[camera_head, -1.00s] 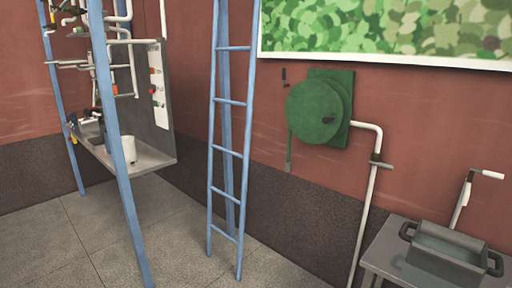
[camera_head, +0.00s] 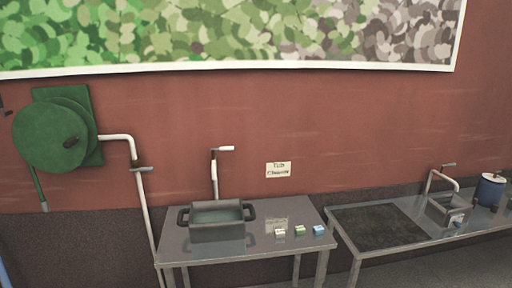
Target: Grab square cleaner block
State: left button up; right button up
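Several small cleaner blocks lie on the right part of a grey metal table: a whitish one (camera_head: 280,232), a green one (camera_head: 300,230) and a blue one (camera_head: 319,230). They are too small for me to tell which is square. A sign on the wall (camera_head: 278,170) above them seems to read "Tub Cleaner". The table's bare top (camera_head: 262,246) shows in front of the blocks. Neither of my grippers shows in the head view.
A dark tub with two handles (camera_head: 217,232) stands on the table's left, below a tap (camera_head: 215,165). A green wheel (camera_head: 50,135) hangs at left.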

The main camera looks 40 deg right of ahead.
aim_at(318, 229)
jog(key=k+z, duration=0.15)
jog(key=z, duration=0.85)
